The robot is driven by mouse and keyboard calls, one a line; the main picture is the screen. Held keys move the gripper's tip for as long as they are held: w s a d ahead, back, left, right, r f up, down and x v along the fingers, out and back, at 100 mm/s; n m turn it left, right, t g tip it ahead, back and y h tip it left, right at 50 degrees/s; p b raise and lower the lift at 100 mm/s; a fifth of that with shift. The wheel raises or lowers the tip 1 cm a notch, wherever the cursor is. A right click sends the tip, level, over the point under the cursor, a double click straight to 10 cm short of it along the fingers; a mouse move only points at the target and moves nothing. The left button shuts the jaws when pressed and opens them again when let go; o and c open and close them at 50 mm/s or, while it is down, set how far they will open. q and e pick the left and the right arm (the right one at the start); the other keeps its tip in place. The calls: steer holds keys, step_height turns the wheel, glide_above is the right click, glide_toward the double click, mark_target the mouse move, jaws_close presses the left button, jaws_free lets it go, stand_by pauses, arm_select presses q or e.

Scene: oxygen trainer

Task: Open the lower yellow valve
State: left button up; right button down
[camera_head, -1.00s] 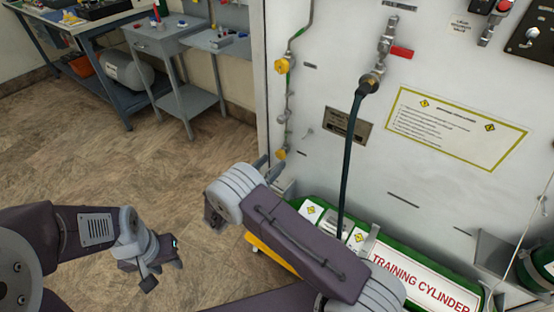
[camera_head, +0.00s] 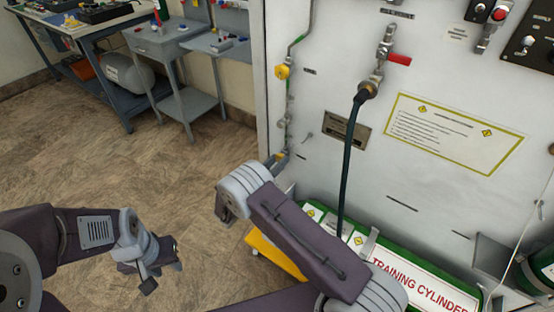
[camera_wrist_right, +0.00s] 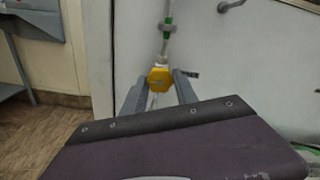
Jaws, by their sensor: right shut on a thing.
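The lower yellow valve (camera_wrist_right: 160,78) is on a thin vertical pipe at the white panel. In the right wrist view it sits between the two fingertips of my right gripper (camera_wrist_right: 158,88), which is shut on it. In the head view only a small yellow patch of the lower valve (camera_head: 271,161) shows at my right gripper (camera_head: 276,160); the rest is hidden. My left gripper (camera_head: 163,270) hangs above the floor at the lower left. Its fingers are apart and empty.
An upper yellow valve (camera_head: 282,71) is higher on the same pipe. A dark hose (camera_head: 350,150) runs down the panel (camera_head: 420,70) to the training cylinder (camera_head: 425,285). A small grey table (camera_head: 165,38) and workbench stand at the back left. Floor between is clear.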

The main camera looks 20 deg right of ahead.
steer(key=shift+n, duration=1)
steer(key=c, duration=0.9)
jaws_free()
steer(key=shift+c, duration=0.2)
steer(key=p+v, duration=0.1)
steer(key=v, duration=0.8)
